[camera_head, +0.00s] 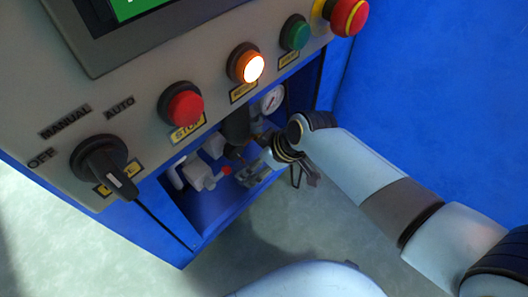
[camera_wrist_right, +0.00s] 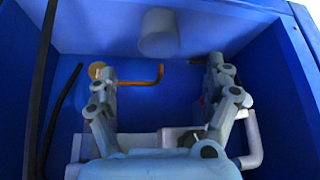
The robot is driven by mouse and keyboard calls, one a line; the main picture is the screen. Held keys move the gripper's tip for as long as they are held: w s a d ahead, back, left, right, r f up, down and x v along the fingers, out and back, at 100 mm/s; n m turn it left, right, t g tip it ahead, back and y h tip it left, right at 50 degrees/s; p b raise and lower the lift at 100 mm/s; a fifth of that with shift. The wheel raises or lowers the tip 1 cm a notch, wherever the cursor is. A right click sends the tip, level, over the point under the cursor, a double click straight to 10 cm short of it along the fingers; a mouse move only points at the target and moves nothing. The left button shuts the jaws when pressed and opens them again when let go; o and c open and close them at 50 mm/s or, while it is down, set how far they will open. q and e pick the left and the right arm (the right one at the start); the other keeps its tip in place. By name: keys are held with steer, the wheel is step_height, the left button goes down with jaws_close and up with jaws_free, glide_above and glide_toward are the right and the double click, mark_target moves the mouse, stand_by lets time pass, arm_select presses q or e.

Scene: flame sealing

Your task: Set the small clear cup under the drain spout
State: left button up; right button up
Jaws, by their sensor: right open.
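My right gripper (camera_head: 258,165) reaches from the right into the recess below the control panel. In the right wrist view its two fingers (camera_wrist_right: 162,68) are spread wide apart, with nothing held between them. A thin copper-coloured bent tube (camera_wrist_right: 145,81) shows behind and between the fingers; it may be the drain spout. A pale rounded cylinder (camera_wrist_right: 158,34) is above it at the back; I cannot tell whether it is a bowl or a cup. I cannot make out the small clear cup for certain in either view. My left gripper is out of view.
The blue recess (camera_wrist_right: 275,75) has close side walls. White pipes (camera_wrist_right: 252,145) lie low behind the gripper, and dark hoses (camera_wrist_right: 40,80) run at the left. In the head view a gauge (camera_head: 272,98) is at the recess's upper right. The panel (camera_head: 130,90) with buttons overhangs it.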

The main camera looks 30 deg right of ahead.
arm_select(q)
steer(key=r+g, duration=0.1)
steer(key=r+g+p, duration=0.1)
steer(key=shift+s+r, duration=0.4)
arm_select(e)
steer(key=v, duration=0.2)
steer(key=shift+s+d+r, duration=0.1)
steer(key=shift+s+r, duration=0.05)
steer(key=shift+r, duration=0.15)
steer(key=s+d+r+m+h, duration=0.1)
steer(key=s+d+r+m, duration=0.1)
steer(key=s+d+r, duration=0.2)
steer(key=s+d+r+m+h, duration=0.2)
steer(key=s+d+r+m, duration=0.1)
steer(key=s+r, duration=0.8)
steer(key=s+d, duration=0.1)
steer(key=s, duration=0.2)
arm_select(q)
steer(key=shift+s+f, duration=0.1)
arm_select(e)
steer(key=shift+s+d, duration=0.15)
